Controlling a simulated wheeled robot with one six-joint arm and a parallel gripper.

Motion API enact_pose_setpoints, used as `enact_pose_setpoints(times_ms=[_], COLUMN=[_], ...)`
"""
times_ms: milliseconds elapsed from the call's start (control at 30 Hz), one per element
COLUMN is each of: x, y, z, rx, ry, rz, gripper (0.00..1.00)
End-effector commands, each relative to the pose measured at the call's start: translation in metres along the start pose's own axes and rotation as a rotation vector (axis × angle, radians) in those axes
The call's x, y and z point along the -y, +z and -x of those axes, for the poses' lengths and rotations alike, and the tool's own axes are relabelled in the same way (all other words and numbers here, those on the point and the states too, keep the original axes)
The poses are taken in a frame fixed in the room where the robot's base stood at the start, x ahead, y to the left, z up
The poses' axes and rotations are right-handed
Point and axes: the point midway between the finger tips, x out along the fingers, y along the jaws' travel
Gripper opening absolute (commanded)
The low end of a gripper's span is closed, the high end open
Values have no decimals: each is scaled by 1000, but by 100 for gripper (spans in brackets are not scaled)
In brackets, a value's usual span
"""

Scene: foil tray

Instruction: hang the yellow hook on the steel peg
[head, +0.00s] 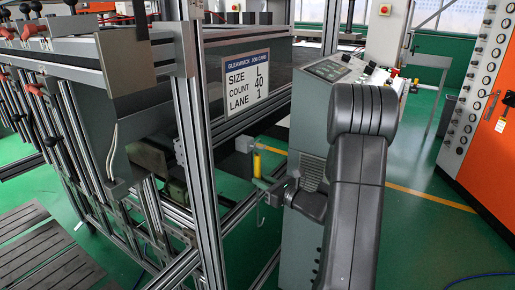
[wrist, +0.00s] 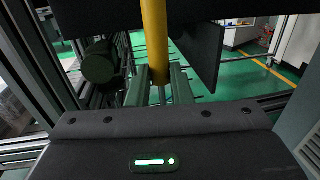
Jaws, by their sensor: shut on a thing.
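The yellow hook (head: 257,163) shows in the head view as a short upright yellow piece at my gripper (head: 264,184), beside the metal frame. A thin pale curved piece hangs just below the gripper; I cannot tell for sure that it belongs to the hook. In the wrist view the yellow shaft (wrist: 156,40) stands upright between the two fingers of my gripper (wrist: 158,88), which is shut on it. The shaft's top runs out of the wrist view. I cannot make out the steel peg in either view.
A metal frame (head: 203,150) with a job card (head: 247,83) stands left of the gripper. A grey control cabinet (head: 308,120) is close behind my arm. In the wrist view a dark plate (wrist: 203,52) and a dark round bar (wrist: 99,62) flank the shaft.

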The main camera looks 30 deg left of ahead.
Motion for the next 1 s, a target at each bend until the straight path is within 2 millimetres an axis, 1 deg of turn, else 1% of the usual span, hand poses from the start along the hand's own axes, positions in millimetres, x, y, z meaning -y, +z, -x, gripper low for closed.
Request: enact_pose_setpoints(times_ms=[467, 1000], x=[0, 0], y=[-13, -13], z=[0, 0], rx=[0, 0], ry=[0, 0], rz=[0, 0], gripper=[0, 0])
